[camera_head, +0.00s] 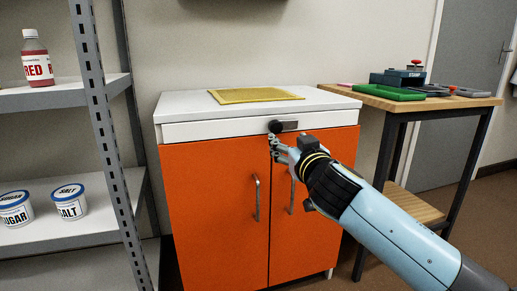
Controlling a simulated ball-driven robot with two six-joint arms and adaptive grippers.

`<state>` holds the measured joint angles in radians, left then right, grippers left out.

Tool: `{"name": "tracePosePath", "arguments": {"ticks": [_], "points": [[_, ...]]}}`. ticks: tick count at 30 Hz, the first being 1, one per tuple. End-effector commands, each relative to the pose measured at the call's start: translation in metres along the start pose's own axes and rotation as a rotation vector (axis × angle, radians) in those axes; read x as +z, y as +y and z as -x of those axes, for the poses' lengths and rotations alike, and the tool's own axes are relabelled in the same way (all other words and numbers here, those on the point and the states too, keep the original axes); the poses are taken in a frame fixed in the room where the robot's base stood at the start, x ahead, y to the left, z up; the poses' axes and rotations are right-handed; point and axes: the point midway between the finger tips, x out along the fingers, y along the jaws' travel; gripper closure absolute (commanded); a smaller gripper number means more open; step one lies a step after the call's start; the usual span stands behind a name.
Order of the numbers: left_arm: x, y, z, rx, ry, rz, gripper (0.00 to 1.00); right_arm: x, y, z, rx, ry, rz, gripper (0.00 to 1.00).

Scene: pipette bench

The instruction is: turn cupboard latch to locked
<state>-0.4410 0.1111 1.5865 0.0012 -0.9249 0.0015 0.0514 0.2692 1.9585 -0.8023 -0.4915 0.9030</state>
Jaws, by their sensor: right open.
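The orange cupboard (215,210) has two doors, both shut, with metal bar handles. The latch (276,126) has a dark round knob and a grey plate on the white strip above the doors, near the seam between them. My right gripper (273,147) is open, just below the latch knob and in front of the tops of the doors. I cannot tell whether a fingertip touches the knob. The gripper and its arm hide part of the right door. My left gripper is not in view.
A yellow mat (255,96) lies on the cupboard's white top. A metal shelf (65,95) at left holds a red bottle (36,60) and tubs (69,202). A wooden table (410,101) at right carries a green tray (397,92) and a stamp block (397,77).

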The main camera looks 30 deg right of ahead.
Motion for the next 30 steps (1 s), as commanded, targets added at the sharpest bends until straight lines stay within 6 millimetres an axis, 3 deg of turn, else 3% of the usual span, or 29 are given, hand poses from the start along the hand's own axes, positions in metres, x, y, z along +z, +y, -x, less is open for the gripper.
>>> {"name": "tracePosePath", "arguments": {"ticks": [5,18,24,30], "points": [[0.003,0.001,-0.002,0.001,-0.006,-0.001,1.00,0.000,-0.001,-0.015,0.001,0.008,0.000,0.42],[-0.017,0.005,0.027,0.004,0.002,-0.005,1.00,0.001,-0.001,-0.095,0.001,0.004,-0.001,0.42],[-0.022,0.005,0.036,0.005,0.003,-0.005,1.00,0.001,-0.001,-0.110,0.000,0.004,0.000,0.42],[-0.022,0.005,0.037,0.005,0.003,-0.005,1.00,0.000,-0.001,-0.111,0.000,0.004,0.000,0.42]]}}
